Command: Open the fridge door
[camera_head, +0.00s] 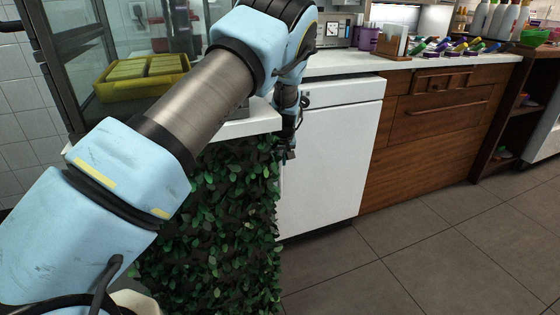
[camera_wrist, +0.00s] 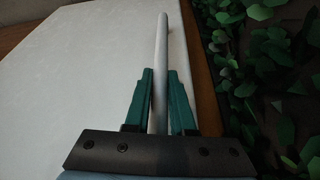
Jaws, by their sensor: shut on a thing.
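The fridge is a white under-counter unit with a plain white door (camera_head: 325,160) in the head view. It stands between a leafy green panel and brown wooden drawers. In the wrist view the white door face (camera_wrist: 85,75) fills the left side, and a pale bar handle (camera_wrist: 161,35) runs up the middle. My gripper (camera_wrist: 160,75) has its two green fingers on either side of this handle, shut on it. In the head view my gripper (camera_head: 290,152) is at the door's left edge, small and partly dark; the handle is hard to make out there.
The leafy panel (camera_head: 225,220) stands close to the left of my gripper. Wooden drawers (camera_head: 435,115) are to the right of the fridge. The tiled floor (camera_head: 400,250) before the door is clear.

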